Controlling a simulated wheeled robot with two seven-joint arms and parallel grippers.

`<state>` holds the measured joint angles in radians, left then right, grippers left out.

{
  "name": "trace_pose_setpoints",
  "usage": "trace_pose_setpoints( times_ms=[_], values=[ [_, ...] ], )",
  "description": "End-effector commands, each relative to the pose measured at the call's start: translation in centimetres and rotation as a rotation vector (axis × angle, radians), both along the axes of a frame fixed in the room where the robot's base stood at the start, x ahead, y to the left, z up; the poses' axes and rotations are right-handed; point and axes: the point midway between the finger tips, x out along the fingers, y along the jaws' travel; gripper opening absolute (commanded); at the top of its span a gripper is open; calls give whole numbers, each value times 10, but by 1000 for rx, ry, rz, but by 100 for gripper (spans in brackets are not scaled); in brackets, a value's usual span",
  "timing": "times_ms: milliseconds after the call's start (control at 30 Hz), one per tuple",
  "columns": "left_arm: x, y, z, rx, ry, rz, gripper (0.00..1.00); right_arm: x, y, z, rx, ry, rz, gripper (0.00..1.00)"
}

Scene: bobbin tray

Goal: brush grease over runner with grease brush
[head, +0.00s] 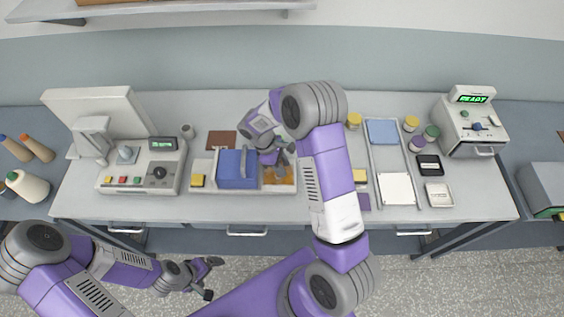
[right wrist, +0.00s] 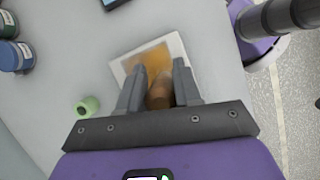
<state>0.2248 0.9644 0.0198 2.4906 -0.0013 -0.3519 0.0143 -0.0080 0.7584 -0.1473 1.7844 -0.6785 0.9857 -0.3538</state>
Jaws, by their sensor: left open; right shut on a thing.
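My right gripper (head: 279,163) is over the table just right of a blue block with a grey handle (head: 236,168). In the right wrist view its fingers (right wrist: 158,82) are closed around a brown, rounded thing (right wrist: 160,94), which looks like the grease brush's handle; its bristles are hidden. Beneath it is a pale-edged plate (right wrist: 121,67) with an orange-yellow patch (right wrist: 155,55), which looks like grease. The patch also shows in the head view (head: 284,181). I cannot tell for sure which part is the runner. My left gripper (head: 211,278) is open and empty, in front of the table.
A grey machine (head: 140,172) stands at the left and a box reading READY (head: 473,125) at the right. Several small jars (head: 431,132) and a white pad (head: 396,188) lie right of my right arm. A green ring (right wrist: 87,106) is near the plate.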

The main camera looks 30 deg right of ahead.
Motion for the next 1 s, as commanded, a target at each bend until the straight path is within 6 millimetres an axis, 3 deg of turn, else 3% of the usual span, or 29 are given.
trace_pose_setpoints(
  times_ms=[267, 1000],
  values=[
    [0, 0, -1, 0, 0, 0, 94, -5, 3, -1, 1, 3, -1, 4],
    [0, 0, 0, 0, 0, 0, 94, 25, -15, 0, 0, 0, -1, 4]
  ],
)
